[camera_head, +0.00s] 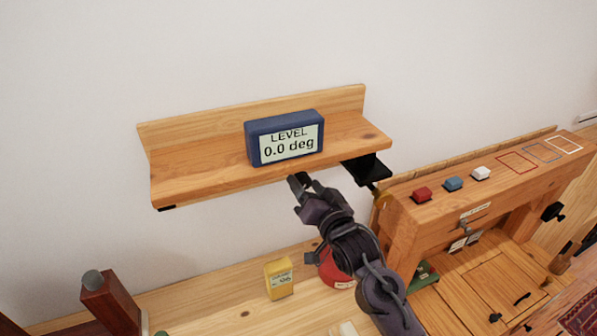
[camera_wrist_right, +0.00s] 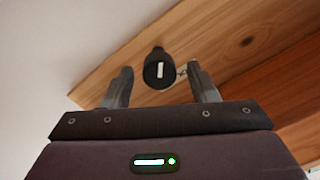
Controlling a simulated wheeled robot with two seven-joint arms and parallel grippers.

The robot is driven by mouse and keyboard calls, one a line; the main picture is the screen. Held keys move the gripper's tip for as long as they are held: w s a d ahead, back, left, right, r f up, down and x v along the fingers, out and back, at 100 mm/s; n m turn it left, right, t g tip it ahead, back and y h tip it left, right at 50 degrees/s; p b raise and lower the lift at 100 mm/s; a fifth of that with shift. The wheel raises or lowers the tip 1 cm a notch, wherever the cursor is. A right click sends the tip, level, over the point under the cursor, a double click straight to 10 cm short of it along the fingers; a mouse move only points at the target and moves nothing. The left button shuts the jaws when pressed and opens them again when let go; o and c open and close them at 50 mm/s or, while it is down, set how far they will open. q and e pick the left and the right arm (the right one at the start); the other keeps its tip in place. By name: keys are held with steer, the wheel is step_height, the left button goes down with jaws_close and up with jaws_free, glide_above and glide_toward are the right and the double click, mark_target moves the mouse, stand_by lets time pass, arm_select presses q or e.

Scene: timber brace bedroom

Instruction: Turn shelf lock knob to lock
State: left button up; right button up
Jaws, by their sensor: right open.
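The wooden shelf (camera_head: 215,168) is fixed to the wall, with a blue level box (camera_head: 284,138) on it reading 0.0 deg. The black lock knob (camera_wrist_right: 159,69) with a white mark sits under the shelf in the right wrist view. Its white mark runs nearly upright in that picture. My right gripper (camera_wrist_right: 161,86) is open, with one finger to each side of the knob in that view. I cannot tell whether the fingers touch it. In the head view my right gripper (camera_head: 299,181) is just below the shelf's front edge, and the knob is hidden there. My left gripper is not in view.
A black bracket (camera_head: 367,168) is under the shelf's right end. A wooden bench (camera_head: 425,212) with red, blue and white blocks stands at the right. A yellow box (camera_head: 279,278) and a red round object (camera_head: 334,270) are below the shelf.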

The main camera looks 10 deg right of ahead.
mark_target(299, 177)
steer(key=x, duration=0.3)
steer(key=shift+w+a+p, duration=0.1)
steer(key=shift+w+p, duration=0.3)
steer(key=shift+w, duration=0.15)
steer(key=shift+w+f, duration=0.1)
steer(key=shift+c, duration=1.8)
steer(key=c, duration=0.6)
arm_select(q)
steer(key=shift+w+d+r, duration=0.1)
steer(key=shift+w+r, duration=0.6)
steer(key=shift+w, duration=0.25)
